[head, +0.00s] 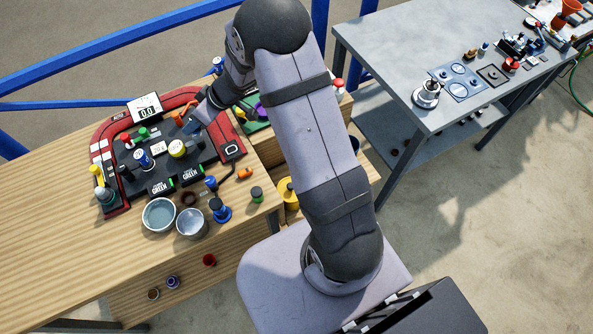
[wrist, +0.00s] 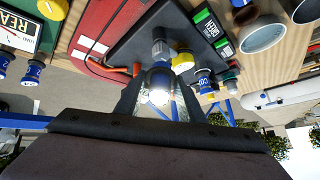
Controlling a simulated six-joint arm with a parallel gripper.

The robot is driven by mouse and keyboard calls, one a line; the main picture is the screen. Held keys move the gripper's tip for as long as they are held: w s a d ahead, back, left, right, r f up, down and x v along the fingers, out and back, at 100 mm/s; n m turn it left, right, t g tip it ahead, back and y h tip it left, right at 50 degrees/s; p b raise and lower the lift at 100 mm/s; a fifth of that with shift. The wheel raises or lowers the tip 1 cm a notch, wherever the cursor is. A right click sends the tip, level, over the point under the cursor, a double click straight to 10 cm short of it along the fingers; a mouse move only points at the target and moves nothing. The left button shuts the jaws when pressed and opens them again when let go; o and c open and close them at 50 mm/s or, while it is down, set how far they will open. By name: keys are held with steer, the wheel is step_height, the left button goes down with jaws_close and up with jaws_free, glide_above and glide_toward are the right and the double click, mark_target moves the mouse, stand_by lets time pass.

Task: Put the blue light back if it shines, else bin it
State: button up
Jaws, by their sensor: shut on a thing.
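My gripper (wrist: 159,90) is shut on a blue light (wrist: 160,76) in the wrist view, with one finger on each side of it. The light's round face glows bright white towards the camera. In the head view my gripper (head: 191,124) is over the back right part of the red-and-black console (head: 100,146); the held light cannot be made out there. The console also shows in the wrist view (wrist: 118,50), beyond the light.
On the console stand a blue labelled piece (head: 144,159), a yellow round piece (head: 177,148) and a display (head: 146,109). A glass bowl (head: 159,229) and a metal cup (head: 192,232) stand in front. A yellow container (head: 290,203) is below right. The wooden tabletop (head: 45,230) is clear at left.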

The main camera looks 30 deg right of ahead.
steer(key=s+d+f+m+h+b, duration=0.15)
steer(key=d+b, duration=0.25)
steer(key=d, duration=1.5)
steer(key=s+d+f+h+b, duration=0.1)
steer(key=s+d+b, duration=0.2)
steer(key=d, duration=1.5)
steer(key=s+d+f+b, duration=0.2)
steer(key=s+d+f, duration=0.1)
steer(key=s+f, duration=0.15)
steer(key=shift+s+a+f+n+g+y+b, duration=0.15)
steer(key=shift+s+a+f+n+b, duration=0.7)
steer(key=shift+f, duration=2.95)
steer(key=shift+s+a+f+n+g+b, duration=0.1)
steer(key=shift+s+a+f+n+b, duration=0.2)
steer(key=shift+s+a+f, duration=2.25)
steer(key=shift+w+a+f+n+g+y+b, duration=0.2)
steer(key=shift+w+f+n+b, duration=0.4)
steer(key=shift+f, duration=4.45)
steer(key=shift+w+f, duration=0.1)
steer(key=o, duration=1)
steer(key=shift+o, duration=0.2)
